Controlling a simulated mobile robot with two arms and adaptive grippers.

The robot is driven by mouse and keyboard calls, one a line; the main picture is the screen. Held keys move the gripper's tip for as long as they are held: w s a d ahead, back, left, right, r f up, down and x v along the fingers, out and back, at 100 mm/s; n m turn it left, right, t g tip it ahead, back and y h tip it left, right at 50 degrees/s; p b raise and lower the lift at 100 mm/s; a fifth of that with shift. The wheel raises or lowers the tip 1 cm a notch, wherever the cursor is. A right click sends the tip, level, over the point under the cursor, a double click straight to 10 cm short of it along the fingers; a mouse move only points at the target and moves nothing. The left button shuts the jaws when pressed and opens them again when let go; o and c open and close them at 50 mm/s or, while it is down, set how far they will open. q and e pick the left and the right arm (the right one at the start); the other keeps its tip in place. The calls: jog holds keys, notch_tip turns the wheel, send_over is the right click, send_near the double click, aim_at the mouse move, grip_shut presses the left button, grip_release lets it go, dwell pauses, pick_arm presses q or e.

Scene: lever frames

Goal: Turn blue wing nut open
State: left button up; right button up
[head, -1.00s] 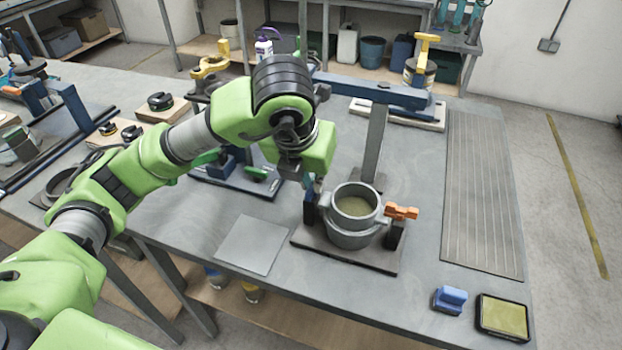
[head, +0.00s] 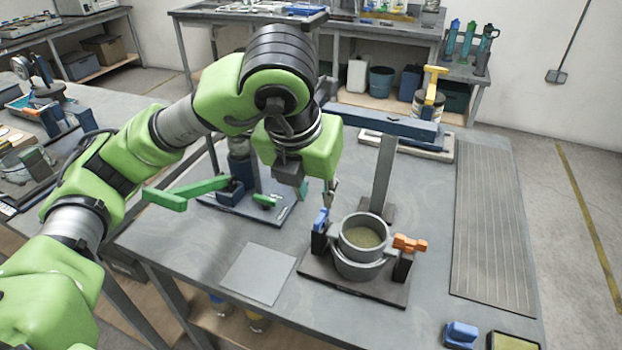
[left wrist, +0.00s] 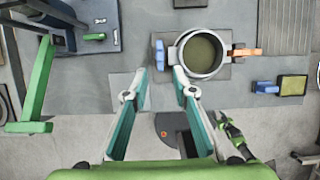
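The blue wing nut (head: 321,219) sits upright on the black post at the left of the grey pot (head: 364,262). It also shows in the left wrist view (left wrist: 160,53). The orange wing nut (head: 409,243) is on the opposite post and points sideways. My left gripper (head: 329,192) is just above and behind the blue wing nut, apart from it. In the left wrist view its two fingers (left wrist: 161,74) are spread and empty, with the blue wing nut beyond the gap between their tips. A dark and green part at the lower right there may be my right gripper (left wrist: 234,137).
The pot stands on a dark base plate (head: 315,273) with a grey upright (head: 383,175) behind it. A green lever (head: 185,194) sticks out at left. A flat grey plate (head: 258,274) lies in front. A blue block (head: 461,334) is near the front right edge.

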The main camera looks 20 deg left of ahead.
pick_arm(q)
jog(key=shift+v, duration=1.95)
jog(key=shift+s+f, duration=0.1)
